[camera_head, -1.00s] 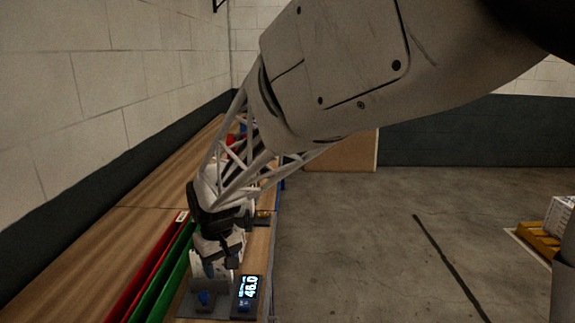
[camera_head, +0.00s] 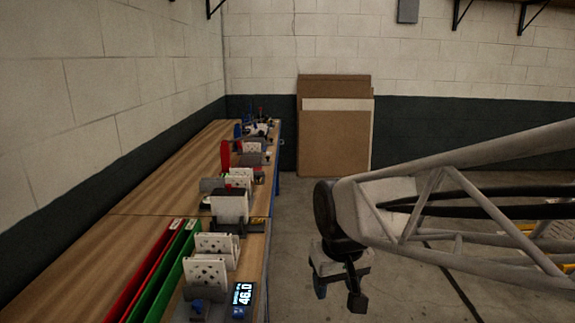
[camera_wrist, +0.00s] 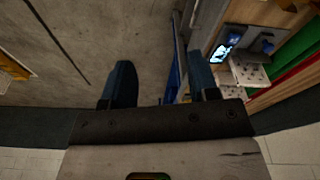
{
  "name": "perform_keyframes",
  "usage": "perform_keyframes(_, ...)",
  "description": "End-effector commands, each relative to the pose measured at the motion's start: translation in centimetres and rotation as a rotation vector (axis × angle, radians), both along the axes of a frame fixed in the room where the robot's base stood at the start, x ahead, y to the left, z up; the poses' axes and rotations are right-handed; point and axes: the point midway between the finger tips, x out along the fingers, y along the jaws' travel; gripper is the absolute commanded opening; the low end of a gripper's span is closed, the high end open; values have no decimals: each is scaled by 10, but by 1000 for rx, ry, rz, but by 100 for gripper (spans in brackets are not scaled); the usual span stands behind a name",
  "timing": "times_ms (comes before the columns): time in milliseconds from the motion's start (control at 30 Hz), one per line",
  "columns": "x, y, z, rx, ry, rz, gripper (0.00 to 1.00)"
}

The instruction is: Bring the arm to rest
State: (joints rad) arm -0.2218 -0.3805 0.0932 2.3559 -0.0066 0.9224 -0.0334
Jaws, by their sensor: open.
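My gripper (camera_head: 338,292) hangs off the right side of the workbench (camera_head: 85,262) in the head view, above the bare floor. Its jaws are apart and nothing is between them. In the wrist view the two dark fingers of my gripper (camera_wrist: 160,88) stand apart, with the floor and the bench's edge behind them. My arm reaches in from the right of the head view.
The bench carries white perforated plates (camera_head: 207,272), a lit display (camera_head: 243,293) reading 46.0, a red bin (camera_head: 150,272) and a green bin (camera_head: 170,275). Brown boards (camera_head: 335,135) lean on the back wall. The floor (camera_head: 295,240) beside the bench is open.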

Motion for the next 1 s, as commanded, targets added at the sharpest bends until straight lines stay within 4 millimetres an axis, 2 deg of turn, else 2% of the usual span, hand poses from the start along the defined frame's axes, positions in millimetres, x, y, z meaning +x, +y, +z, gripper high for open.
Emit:
perform_keyframes(100,-22,-24,3,4,-18,-57,55)
perform_keyframes(300,-59,-57,3,10,-43,-143,55)
perform_keyframes(600,-106,-89,-3,14,-74,-251,55)
perform_keyframes(800,-118,-96,-6,14,-80,-277,55)
perform_keyframes(1000,-118,-96,-6,15,-81,-278,55)
